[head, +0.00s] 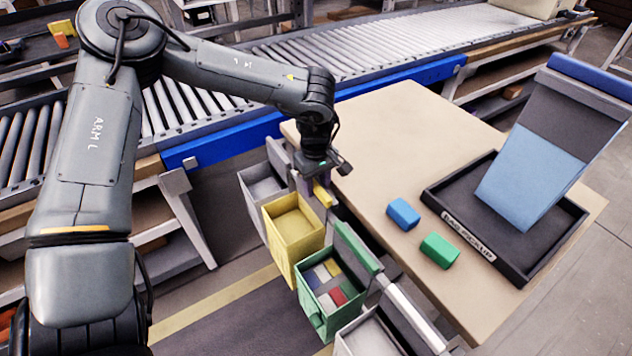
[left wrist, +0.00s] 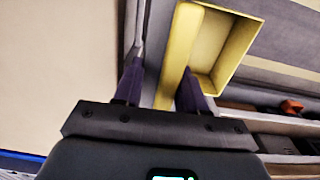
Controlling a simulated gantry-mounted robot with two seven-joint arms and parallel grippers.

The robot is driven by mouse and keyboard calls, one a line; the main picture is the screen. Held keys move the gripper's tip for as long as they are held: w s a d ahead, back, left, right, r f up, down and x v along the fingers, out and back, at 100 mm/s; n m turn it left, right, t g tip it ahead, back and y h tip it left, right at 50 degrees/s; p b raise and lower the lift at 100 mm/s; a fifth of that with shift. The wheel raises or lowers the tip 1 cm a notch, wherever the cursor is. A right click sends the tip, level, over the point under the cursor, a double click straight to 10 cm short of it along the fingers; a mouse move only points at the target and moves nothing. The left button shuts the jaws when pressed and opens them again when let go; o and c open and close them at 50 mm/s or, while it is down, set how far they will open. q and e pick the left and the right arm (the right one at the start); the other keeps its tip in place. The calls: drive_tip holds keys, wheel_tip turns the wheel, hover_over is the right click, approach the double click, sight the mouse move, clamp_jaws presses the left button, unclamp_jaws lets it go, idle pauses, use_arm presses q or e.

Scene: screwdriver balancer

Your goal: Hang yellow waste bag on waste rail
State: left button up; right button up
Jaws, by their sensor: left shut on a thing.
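The yellow waste bag (head: 287,248) is an open, box-shaped bag at the table's left edge, in line with the grey and green bags. My left gripper (head: 320,182) is above its table-side edge, pointing down. In the left wrist view the dark fingers (left wrist: 160,85) are on either side of the bag's yellow top strip (left wrist: 177,50), shut on it. The bag's open, empty inside (left wrist: 215,40) shows beside it. The waste rail (head: 408,312) runs along the table edge. The arm and bags cover part of it, so I cannot tell whether the yellow bag rests on it.
A grey bag (head: 258,190) hangs behind, and a green bag (head: 313,312) with several coloured blocks in front. A blue block (head: 403,213) and a green block (head: 439,250) lie on the table (head: 390,130). A black tray (head: 560,225) holds a tilted blue-and-grey panel (head: 530,180).

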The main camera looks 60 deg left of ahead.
use_arm(q)
drive_tip(key=shift+f+b, duration=0.4)
drive_tip(key=shift+f, duration=0.25)
idle(0.3)
drive_tip(key=o, duration=1.2)
drive_tip(key=shift+w, duration=0.1)
drive_tip(key=shift+c, duration=0.2)
